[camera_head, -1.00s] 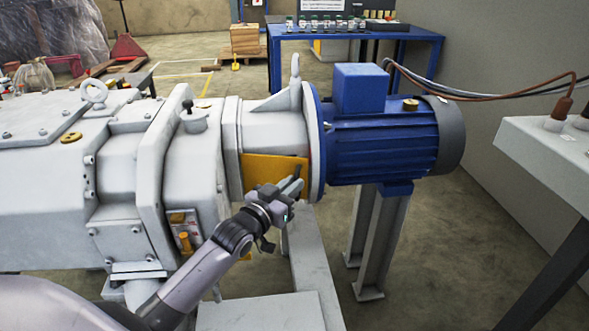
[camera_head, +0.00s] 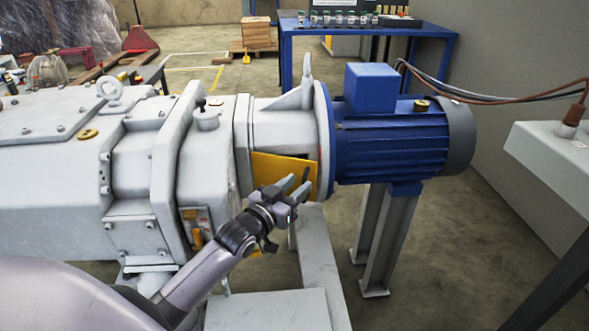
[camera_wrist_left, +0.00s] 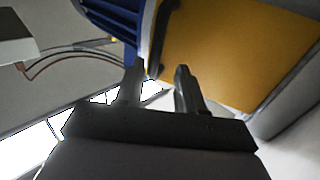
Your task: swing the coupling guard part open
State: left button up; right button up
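The coupling guard part is a yellow panel (camera_head: 284,171) on the housing between the grey machine and the blue motor. Its right side stands slightly out, and a dark gap shows above its upper right edge. A dark upright handle (camera_head: 306,174) is near its right edge. In the left wrist view the panel (camera_wrist_left: 225,55) fills the upper right, with a dark strip (camera_wrist_left: 160,40) along its left edge. My left gripper (camera_head: 298,185) is open just in front of the panel's lower right part. Its fingers (camera_wrist_left: 158,75) are apart, and contact is unclear. My right gripper is not in view.
The blue motor (camera_head: 390,145) stands right of the guard on grey legs (camera_head: 385,240). A pale base beam (camera_head: 318,255) lies below my left gripper. A grey cabinet (camera_head: 550,160) is at the far right, and a blue table (camera_head: 370,27) stands behind. Floor is clear between motor and cabinet.

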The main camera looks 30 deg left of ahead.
pick_arm(q)
notch_tip(320, 180, up, 20)
jog(key=p, duration=0.5)
